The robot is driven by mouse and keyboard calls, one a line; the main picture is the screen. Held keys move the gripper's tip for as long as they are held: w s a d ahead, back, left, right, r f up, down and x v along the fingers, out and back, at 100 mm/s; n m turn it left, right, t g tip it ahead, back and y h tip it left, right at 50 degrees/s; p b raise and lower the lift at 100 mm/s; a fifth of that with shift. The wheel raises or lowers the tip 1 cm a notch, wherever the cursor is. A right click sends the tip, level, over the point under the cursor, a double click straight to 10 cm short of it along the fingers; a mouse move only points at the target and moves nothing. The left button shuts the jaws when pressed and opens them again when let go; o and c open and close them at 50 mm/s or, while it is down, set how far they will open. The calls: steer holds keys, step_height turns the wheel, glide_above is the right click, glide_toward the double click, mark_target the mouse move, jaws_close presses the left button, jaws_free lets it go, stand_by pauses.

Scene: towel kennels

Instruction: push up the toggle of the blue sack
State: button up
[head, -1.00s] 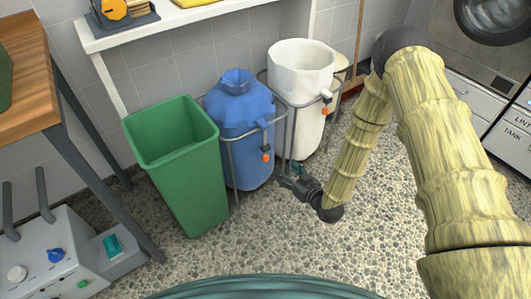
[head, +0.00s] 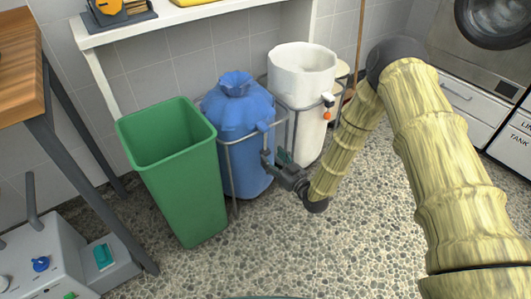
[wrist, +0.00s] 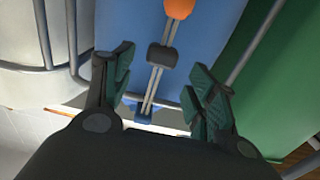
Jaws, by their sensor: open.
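The blue sack (head: 238,108) stands in a wire frame between a green bin and a white sack. In the wrist view its blue side (wrist: 215,25) fills the middle. Two pale cords run down it through a dark toggle (wrist: 162,56), with an orange end piece (wrist: 179,8) at the picture's top edge. My gripper (head: 270,163) is at the front of the blue sack and hides the toggle in the head view. In the wrist view my gripper (wrist: 161,64) is open, its two fingers on either side of the toggle, apart from it in the picture. Depth to it is unclear.
The green bin (head: 180,185) stands close at the left. The white sack (head: 301,85), with its own orange end piece (head: 327,116), stands at the right. Wire frame bars (wrist: 72,40) run beside the fingers. The pebbled floor (head: 345,235) in front is clear.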

mark_target(268, 152)
steer(key=shift+b+x, duration=0.65)
steer(key=shift+x, duration=2.05)
jaws_close()
steer(key=shift+r, duration=0.15)
steer(key=shift+r+p, duration=1.5)
steer(key=shift+r, duration=0.5)
